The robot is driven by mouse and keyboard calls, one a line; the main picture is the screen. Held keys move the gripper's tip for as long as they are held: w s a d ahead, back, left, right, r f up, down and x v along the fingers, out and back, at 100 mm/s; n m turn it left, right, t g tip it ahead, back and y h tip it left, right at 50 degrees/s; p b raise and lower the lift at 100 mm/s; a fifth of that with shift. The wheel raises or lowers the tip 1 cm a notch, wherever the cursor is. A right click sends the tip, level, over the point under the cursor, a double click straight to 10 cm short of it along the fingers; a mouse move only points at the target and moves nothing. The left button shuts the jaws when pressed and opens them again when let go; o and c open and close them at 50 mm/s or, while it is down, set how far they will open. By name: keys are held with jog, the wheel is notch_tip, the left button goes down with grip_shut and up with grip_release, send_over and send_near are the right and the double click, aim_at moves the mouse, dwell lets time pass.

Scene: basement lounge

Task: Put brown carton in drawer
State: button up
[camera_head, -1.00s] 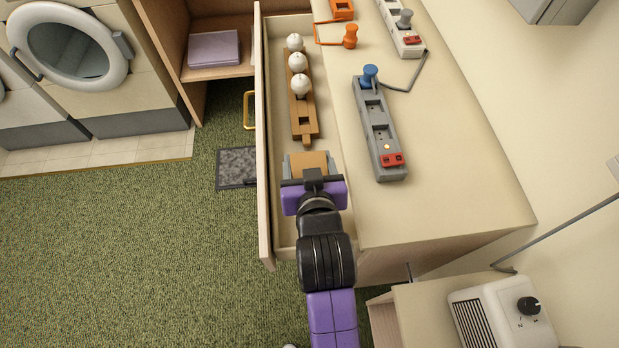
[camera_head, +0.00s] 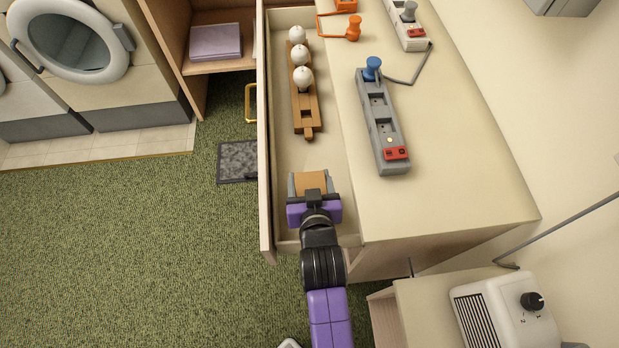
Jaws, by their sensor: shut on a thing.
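The brown carton (camera_head: 311,182) is between the fingers of my gripper (camera_head: 311,184), which is shut on it. Both are over the near part of the open drawer (camera_head: 288,160), within its walls. The purple gripper body hides the carton's near side. I cannot tell whether the carton touches the drawer floor. The drawer is pulled out to the left from under the beige top.
In the drawer's far part lies a wooden holder (camera_head: 305,112) with white bulbs. A heater (camera_head: 505,310) stands at lower right.

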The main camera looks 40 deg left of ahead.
jog(key=shift+f, duration=0.2)
jog(key=o, duration=1.5)
jog(key=shift+r, duration=0.1)
jog(key=shift+c, duration=0.2)
jog(key=shift+r, duration=0.2)
jog(key=v, duration=1.2)
jog(key=shift+f, duration=0.1)
